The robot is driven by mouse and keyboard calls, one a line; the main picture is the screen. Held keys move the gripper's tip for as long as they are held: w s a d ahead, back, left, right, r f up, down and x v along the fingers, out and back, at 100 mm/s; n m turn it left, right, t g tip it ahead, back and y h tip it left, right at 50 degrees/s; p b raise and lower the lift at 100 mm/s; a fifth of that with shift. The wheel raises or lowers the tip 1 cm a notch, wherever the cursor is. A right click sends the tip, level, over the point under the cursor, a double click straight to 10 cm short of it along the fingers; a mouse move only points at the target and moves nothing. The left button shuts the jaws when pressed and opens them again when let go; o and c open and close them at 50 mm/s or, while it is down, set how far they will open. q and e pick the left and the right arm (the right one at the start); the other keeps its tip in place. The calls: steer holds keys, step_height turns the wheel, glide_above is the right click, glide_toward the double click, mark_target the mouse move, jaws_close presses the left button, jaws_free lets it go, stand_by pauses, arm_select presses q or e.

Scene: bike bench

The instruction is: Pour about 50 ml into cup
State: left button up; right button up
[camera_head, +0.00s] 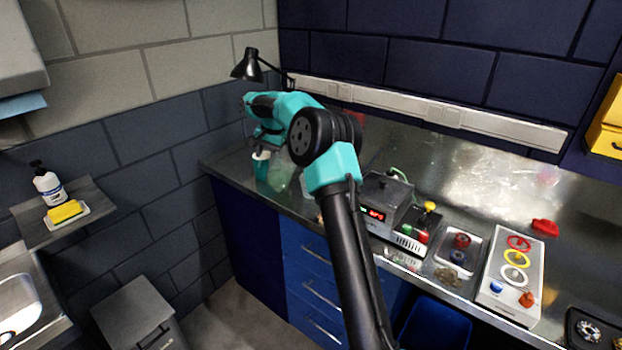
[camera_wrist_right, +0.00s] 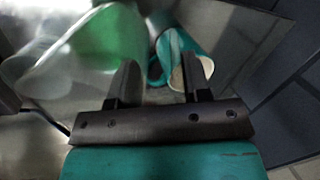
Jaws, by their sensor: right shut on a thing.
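My right arm reaches to the back left of the bench, and its gripper (camera_head: 262,138) is over the bench's left end. No stream of liquid can be made out. My left gripper is not seen.
A black lamp (camera_head: 250,66) stands behind the gripper. A dark device with a red display (camera_head: 380,205), a small tray (camera_head: 458,262) and a panel with coloured rings (camera_head: 512,275) are to the right. The bench (camera_head: 480,165) is clear at the back right.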

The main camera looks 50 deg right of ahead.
steer(key=s+d+r+t+y, duration=0.3)
steer(key=s+r+t+y, duration=0.1)
steer(key=s+r+t, duration=0.2)
steer(key=shift+s+d+t, duration=0.3)
steer(key=shift+d+t, duration=0.1)
steer(key=shift+t, duration=0.1)
stand_by(0.3)
steer(key=shift+s+d+r+t, duration=0.2)
steer(key=shift+s+r+t, duration=0.1)
steer(key=shift+t, duration=0.1)
steer(key=shift+s+d+f+t+y, duration=0.15)
steer(key=shift+s+d+t+y, duration=0.2)
steer(key=shift+s+t+y, duration=0.3)
steer(key=shift+d+t, duration=0.1)
steer(key=shift+t, duration=0.15)
steer(key=shift+p, duration=0.3)
steer(key=shift+w+a, duration=0.3)
steer(key=shift+a, duration=0.05)
